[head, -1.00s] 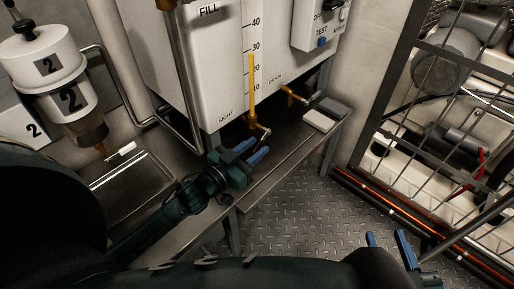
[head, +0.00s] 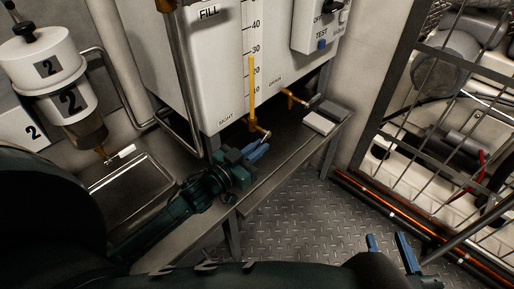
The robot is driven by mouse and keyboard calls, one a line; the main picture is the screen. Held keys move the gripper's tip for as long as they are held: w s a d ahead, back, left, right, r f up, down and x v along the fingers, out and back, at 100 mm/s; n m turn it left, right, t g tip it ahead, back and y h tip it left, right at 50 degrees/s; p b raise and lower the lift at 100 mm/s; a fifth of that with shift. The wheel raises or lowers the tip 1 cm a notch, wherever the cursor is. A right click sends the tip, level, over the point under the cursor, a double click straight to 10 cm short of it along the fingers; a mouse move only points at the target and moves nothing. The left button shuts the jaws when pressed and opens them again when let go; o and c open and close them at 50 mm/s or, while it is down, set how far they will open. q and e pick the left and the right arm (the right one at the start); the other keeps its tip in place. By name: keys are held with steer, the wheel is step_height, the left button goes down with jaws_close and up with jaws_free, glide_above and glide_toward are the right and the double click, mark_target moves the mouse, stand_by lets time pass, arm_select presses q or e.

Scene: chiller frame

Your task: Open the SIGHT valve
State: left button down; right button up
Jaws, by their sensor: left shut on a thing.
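The SIGHT label (head: 226,117) is at the bottom of the white tank's front face (head: 215,85). Beside it, under the yellow sight tube (head: 253,75), is the brass SIGHT valve (head: 251,124) with a metal lever (head: 264,132) reaching down and right. My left gripper (head: 258,149) is at the lever's lower end, its blue fingers close together and shut on the lever. The fingers hide the lever's tip. My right gripper (head: 389,245) is open and empty at the lower right, over the floor.
The DRAIN valve (head: 290,96) with its own lever is just right of the SIGHT valve. A metal bench (head: 285,160) runs below the tank, with a small grey-white block (head: 319,123) at its far end. A mesh cage (head: 430,110) stands at right. The plate floor (head: 305,215) between is clear.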

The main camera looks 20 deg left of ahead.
arm_select(q)
steer(key=shift+f, duration=0.1)
steer(key=shift+f+b, duration=0.15)
steer(key=shift+b, duration=0.3)
steer(key=shift+w+d+f+t+b, duration=0.1)
steer(key=shift+f+t+b, duration=0.2)
steer(key=shift+b, duration=0.45)
steer(key=shift+f+t+h+b, duration=0.3)
steer(key=shift+t+b, duration=0.1)
steer(key=shift+b, duration=0.45)
steer(key=shift+w+t+b, duration=0.15)
steer(key=shift+t+b, duration=0.15)
steer(key=shift+b, duration=0.4)
steer(key=shift+w+d+t+h+b, duration=0.1)
steer(key=shift+w+t+h+b, duration=0.15)
steer(key=shift+t+b, duration=0.65)
steer(key=shift+r+b, duration=0.15)
steer(key=shift+b, duration=0.4)
arm_select(e)
steer(key=a+t+y, duration=0.2)
steer(key=shift+n+y, duration=0.3)
steer(key=shift+y, duration=0.1)
steer(key=shift+r, duration=0.1)
